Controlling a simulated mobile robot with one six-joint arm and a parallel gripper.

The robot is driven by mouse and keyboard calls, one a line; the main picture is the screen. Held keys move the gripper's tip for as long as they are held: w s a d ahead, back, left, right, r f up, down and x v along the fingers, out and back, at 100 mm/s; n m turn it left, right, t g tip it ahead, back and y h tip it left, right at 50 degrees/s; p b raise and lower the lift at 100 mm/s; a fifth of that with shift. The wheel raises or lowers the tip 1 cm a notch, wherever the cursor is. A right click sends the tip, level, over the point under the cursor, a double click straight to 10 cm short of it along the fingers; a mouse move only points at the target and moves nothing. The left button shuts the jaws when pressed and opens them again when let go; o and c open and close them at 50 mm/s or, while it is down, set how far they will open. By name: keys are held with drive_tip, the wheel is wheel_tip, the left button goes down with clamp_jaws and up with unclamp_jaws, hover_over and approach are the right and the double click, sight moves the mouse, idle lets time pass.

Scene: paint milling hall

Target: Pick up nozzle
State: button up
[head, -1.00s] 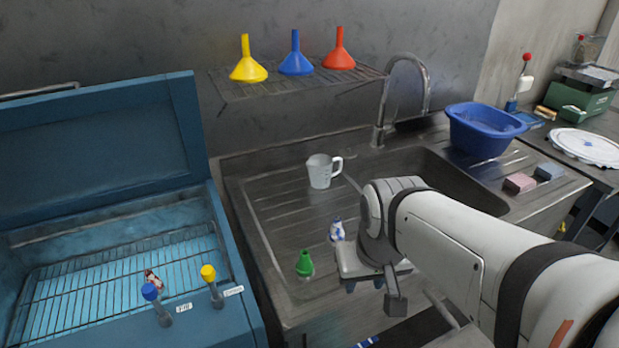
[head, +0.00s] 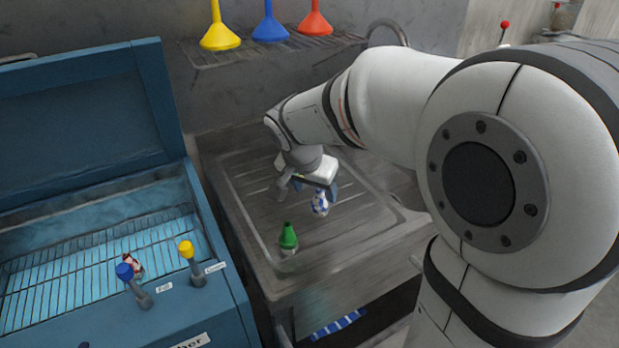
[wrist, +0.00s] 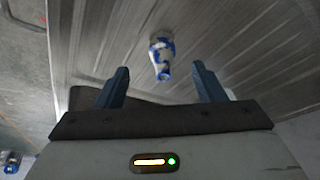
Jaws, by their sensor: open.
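A blue-and-white nozzle (head: 320,204) stands on the ribbed steel drainboard (head: 255,185). In the wrist view the nozzle (wrist: 161,58) shows just beyond the fingertips, roughly centred between them. My gripper (head: 309,186) is open and empty, close to the nozzle; its two blue fingers (wrist: 161,85) are spread apart. I cannot tell the exact gap to the nozzle. A green-topped nozzle-like piece (head: 288,237) stands nearer on the drainboard, left of the blue-and-white one.
A blue washer (head: 225,320) with open lid stands left, a red-and-white piece (head: 133,264) on its rack and two knobs in front. Yellow (head: 219,36), blue (head: 270,27) and red (head: 315,23) funnels stand on a wire shelf (head: 240,52). My arm hides much of the sink.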

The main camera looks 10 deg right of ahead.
sight(316, 200)
drive_tip(key=shift+w+a+f, duration=0.1)
drive_tip(key=shift+w+f, duration=0.2)
drive_tip(key=shift+w, duration=0.1)
drive_tip(key=shift+w+f, duration=0.15)
drive_tip(key=shift+f, duration=0.2)
drive_tip(key=x, duration=0.6)
drive_tip(key=shift+f, duration=0.3)
drive_tip(key=shift+c, duration=0.5)
drive_tip(key=c, duration=1)
